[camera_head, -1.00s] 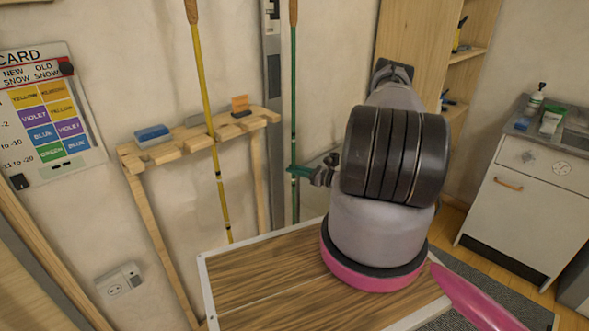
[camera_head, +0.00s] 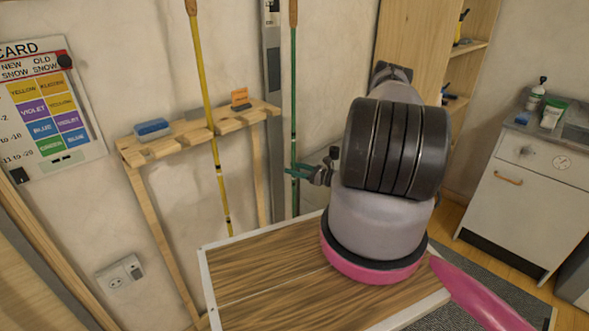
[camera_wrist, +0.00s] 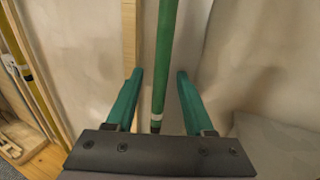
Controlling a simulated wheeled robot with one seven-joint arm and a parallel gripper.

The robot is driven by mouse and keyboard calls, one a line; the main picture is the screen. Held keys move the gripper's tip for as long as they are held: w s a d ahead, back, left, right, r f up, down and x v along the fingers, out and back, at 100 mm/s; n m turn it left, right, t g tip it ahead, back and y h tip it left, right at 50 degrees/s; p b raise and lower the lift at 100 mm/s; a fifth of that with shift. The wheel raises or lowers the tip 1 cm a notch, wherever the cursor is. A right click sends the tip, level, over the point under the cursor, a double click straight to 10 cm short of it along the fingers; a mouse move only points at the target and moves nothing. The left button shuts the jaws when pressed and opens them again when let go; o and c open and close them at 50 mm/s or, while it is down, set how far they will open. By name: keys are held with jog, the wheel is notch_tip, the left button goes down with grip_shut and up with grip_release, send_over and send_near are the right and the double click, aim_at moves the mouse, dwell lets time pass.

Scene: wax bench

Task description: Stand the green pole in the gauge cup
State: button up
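The green pole (camera_head: 293,90) stands upright near the wall in the head view, with a cork-coloured grip at its top and pale and dark bands low down. Its foot is hidden behind the bench. My gripper (camera_head: 297,172) is at the pole's lower part, its green fingers apart. In the wrist view the pole (camera_wrist: 166,60) passes between the two open fingers of my gripper (camera_wrist: 157,85), with a gap on each side. I cannot make out the gauge cup in either view.
A grey vertical rail (camera_head: 272,100) is on the wall just left of the pole. A wooden rack (camera_head: 160,146) holds a yellow pole (camera_head: 200,70). A wood-topped bench (camera_head: 265,280) fills the foreground. A white cabinet (camera_head: 515,215) stands at right.

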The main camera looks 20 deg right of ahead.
jog(key=v, duration=1)
jog(key=shift+s+d, duration=0.2)
jog(key=shift+s, duration=0.1)
